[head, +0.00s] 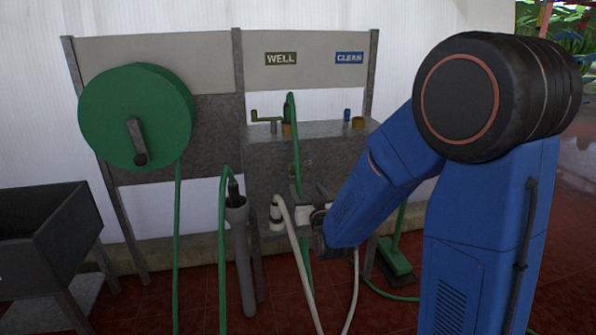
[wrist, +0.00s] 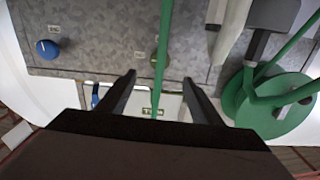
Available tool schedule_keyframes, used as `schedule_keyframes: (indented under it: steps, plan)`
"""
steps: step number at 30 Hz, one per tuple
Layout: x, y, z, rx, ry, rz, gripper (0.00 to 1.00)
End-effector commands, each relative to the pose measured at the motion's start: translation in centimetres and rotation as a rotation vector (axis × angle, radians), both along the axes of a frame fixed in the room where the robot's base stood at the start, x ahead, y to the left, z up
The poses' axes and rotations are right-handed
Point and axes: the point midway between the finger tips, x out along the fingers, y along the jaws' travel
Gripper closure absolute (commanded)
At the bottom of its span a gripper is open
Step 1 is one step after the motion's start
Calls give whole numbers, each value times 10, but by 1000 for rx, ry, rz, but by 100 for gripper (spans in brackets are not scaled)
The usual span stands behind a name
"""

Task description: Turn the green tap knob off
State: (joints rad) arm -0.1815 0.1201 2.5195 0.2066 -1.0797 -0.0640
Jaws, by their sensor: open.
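A blue knob (wrist: 47,49) with a white mark is on the metal panel (wrist: 100,40) in the wrist view; my arm hides that area in the head view. My gripper (wrist: 158,82) is open and empty, its two fingers on either side of a green hose (wrist: 162,45). In the head view my gripper (head: 310,195) is in front of the cabinet, partly hidden by my arm.
A green hose reel (head: 135,115) hangs at left, with a dark trough (head: 45,225) below it. A grey tube (head: 240,250) holds a hose end. A pale hose (head: 298,255) loops before the cabinet.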

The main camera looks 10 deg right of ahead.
Motion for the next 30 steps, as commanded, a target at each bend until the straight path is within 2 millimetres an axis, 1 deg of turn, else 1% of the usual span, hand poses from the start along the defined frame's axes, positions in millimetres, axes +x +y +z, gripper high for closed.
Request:
schedule_keyframes:
  steps: [21,27,30]
  plan:
    - [122,0,-1,0,2,0,41]
    - [149,0,-1,0,2,0,41]
    - [158,0,0,0,2,0,41]
